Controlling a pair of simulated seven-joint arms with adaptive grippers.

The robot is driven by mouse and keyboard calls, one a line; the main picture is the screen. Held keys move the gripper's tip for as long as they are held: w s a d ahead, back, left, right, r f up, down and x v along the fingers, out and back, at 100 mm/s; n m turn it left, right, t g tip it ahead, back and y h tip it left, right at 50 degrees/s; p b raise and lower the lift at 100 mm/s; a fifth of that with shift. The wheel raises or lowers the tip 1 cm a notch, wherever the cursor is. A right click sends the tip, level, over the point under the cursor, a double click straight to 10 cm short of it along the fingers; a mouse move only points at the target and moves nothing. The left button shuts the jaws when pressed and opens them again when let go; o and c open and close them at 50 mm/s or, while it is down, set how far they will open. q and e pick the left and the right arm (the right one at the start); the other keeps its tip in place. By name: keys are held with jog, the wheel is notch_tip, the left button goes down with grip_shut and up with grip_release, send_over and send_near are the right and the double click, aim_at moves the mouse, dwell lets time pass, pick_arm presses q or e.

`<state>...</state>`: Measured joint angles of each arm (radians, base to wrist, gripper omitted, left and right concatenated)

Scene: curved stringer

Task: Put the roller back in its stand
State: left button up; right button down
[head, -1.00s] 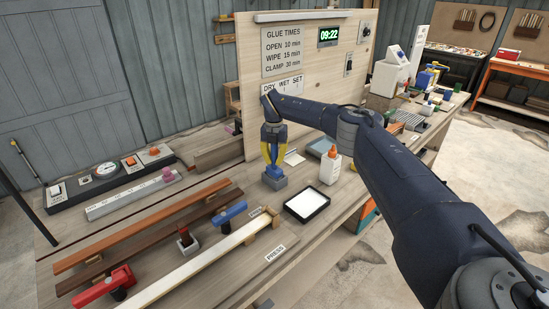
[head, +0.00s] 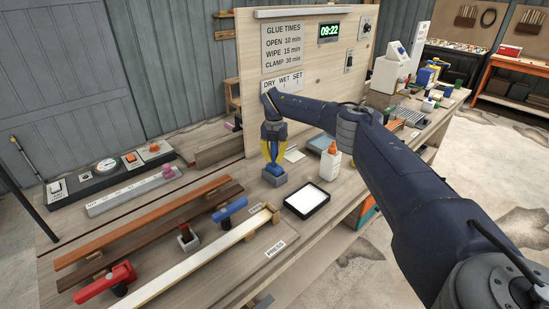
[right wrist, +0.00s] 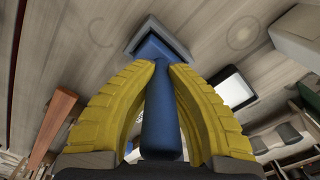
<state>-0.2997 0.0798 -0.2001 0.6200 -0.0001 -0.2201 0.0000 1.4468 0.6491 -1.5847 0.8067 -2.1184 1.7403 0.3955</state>
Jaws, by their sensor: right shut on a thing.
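The roller (head: 272,172), of which a blue handle shows, stands upright at its small grey stand (head: 274,182) on the bench. My right gripper (head: 272,160) has its yellow fingers shut on the blue handle, above the stand. In the right wrist view the handle (right wrist: 160,120) runs between the fingers (right wrist: 164,72) to the square grey stand (right wrist: 150,30). Its far end meets the stand, but I cannot tell how deep it sits. The roller head is not clearly visible. My left gripper is not in view.
A black-rimmed white tray (head: 307,201) lies just right of the stand, with a white glue bottle (head: 331,164) behind it. Long wood strips (head: 145,218), a blue clamp (head: 230,209) and a red clamp (head: 105,284) lie to the left. An upright board (head: 300,70) stands behind.

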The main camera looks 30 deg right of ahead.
jog(key=shift+f, duration=1)
jog(key=c, duration=0.7)
grip_release()
jog(key=shift+c, duration=0.2)
jog(key=shift+r, duration=4.5)
